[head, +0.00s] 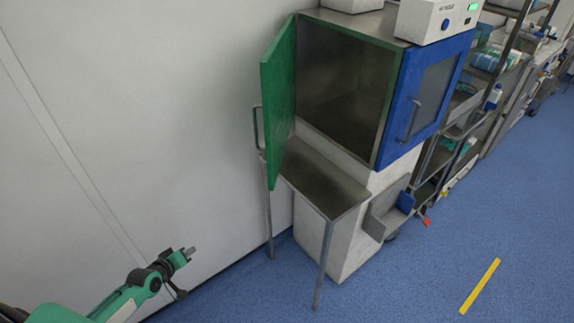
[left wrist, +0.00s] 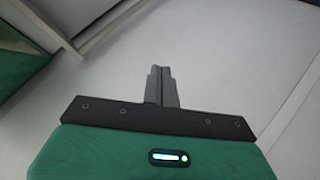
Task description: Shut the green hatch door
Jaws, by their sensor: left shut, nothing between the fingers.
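The green hatch door (head: 279,103) stands wide open at the left side of a metal cabinet, and its dark inside shows. A grey handle (head: 256,128) is on the door's outer face, toward the wall. My left gripper (head: 189,252) is at the lower left of the head view, apart from the door, lower and to its left. Its fingers are shut and empty, as the left wrist view (left wrist: 162,86) also shows. A green surface at that view's upper left may be the door; I cannot tell. My right gripper is not in view.
A blue door (head: 424,97) beside the opening is shut. A metal shelf (head: 318,180) on legs stands below the green door. The white wall (head: 140,110) runs close behind on the left. Blue floor (head: 440,235) is clear at the right. Loaded racks stand further back.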

